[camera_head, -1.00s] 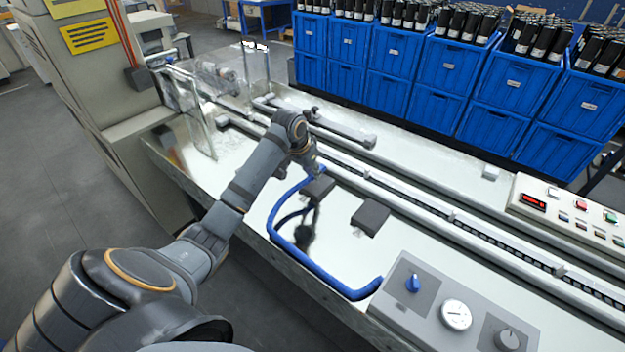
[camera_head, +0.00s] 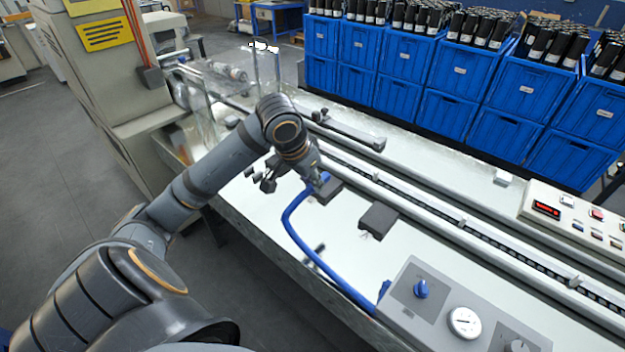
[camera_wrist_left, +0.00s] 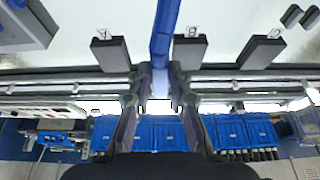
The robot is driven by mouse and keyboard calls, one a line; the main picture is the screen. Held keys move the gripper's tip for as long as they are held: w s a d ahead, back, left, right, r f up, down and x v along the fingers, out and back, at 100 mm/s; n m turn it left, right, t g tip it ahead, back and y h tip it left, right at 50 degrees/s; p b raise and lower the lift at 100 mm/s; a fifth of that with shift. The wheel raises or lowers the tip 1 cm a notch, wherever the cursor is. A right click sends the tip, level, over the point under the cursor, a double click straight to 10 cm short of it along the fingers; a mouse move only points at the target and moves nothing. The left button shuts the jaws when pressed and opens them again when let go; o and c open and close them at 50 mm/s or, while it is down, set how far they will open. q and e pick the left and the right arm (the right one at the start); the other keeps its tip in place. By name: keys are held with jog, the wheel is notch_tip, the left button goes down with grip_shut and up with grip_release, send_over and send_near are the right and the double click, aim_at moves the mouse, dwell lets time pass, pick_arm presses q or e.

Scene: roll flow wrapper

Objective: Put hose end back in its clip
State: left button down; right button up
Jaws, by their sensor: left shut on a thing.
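The blue hose (camera_head: 297,243) curves over the shiny machine bed from the control panel to my left gripper (camera_head: 318,181). My left gripper is shut on the hose; the left wrist view shows the hose (camera_wrist_left: 164,30) running between its fingers (camera_wrist_left: 158,95). The left wrist view shows a row of dark blocks, apparently clips: block A (camera_wrist_left: 110,54), block B (camera_wrist_left: 192,54) and a third block (camera_wrist_left: 257,51) on the right. The hose passes between A and B in that view. In the head view, block A (camera_head: 378,220) is clear and block B (camera_head: 326,191) sits beside the fingertips. Contact cannot be told.
A grey panel (camera_head: 440,315) with knobs and a gauge stands at the bed's near right. A conveyor rail (camera_head: 420,205) runs behind the blocks. Blue crates (camera_head: 455,62) line the back. A white button panel (camera_head: 580,220) is at the right.

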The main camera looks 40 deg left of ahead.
pick_arm(q)
notch_tip(320, 180, down, 10)
jog(key=b, duration=0.4)
jog(key=shift+f, duration=0.1)
